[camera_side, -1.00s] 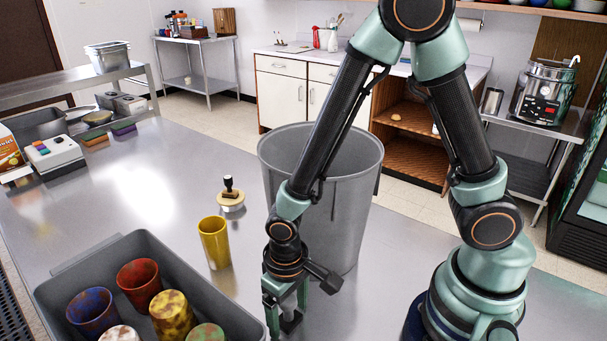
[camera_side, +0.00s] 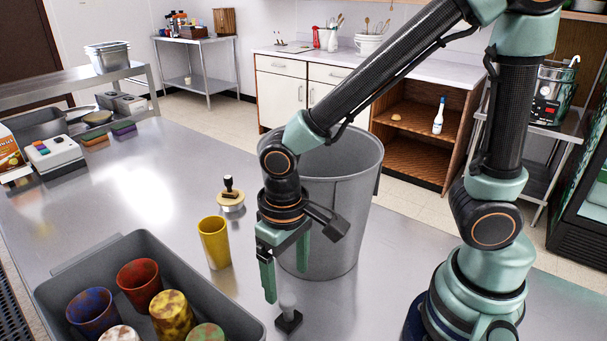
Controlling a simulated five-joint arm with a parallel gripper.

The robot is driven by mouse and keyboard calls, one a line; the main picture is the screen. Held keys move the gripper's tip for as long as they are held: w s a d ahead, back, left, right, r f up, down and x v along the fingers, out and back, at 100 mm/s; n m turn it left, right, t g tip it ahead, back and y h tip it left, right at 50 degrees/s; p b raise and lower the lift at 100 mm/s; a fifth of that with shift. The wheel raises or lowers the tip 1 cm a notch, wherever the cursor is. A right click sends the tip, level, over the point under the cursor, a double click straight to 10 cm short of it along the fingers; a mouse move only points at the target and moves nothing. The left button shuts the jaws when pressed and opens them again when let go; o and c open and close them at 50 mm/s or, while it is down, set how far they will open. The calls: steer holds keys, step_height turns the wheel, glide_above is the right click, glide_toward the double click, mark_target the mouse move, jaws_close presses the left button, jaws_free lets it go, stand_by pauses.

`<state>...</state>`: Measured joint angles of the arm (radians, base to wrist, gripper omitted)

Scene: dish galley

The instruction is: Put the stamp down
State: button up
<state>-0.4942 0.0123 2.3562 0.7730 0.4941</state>
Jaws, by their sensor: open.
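A stamp (camera_side: 288,318) with a dark square base and a grey rounded handle stands upright on the steel counter (camera_side: 150,195), near the front. My gripper (camera_side: 286,282) is open above it, fingers pointing down and spread apart. The handle top is just below the fingers, and nothing is held between them. A second stamp-like item (camera_side: 229,187), with a dark handle, is on a round tan piece farther back.
A yellow cup (camera_side: 214,243) stands left of my gripper. A grey bin (camera_side: 345,190) is close behind it. A grey tub (camera_side: 150,250) of several coloured cups is at the front left. The counter's left middle is clear.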

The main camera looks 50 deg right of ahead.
mark_target(289, 311)
steer(key=shift+r, duration=0.95)
step_height(289, 311, down, 12)
steer(key=shift+f, duration=0.15)
stand_by(0.6)
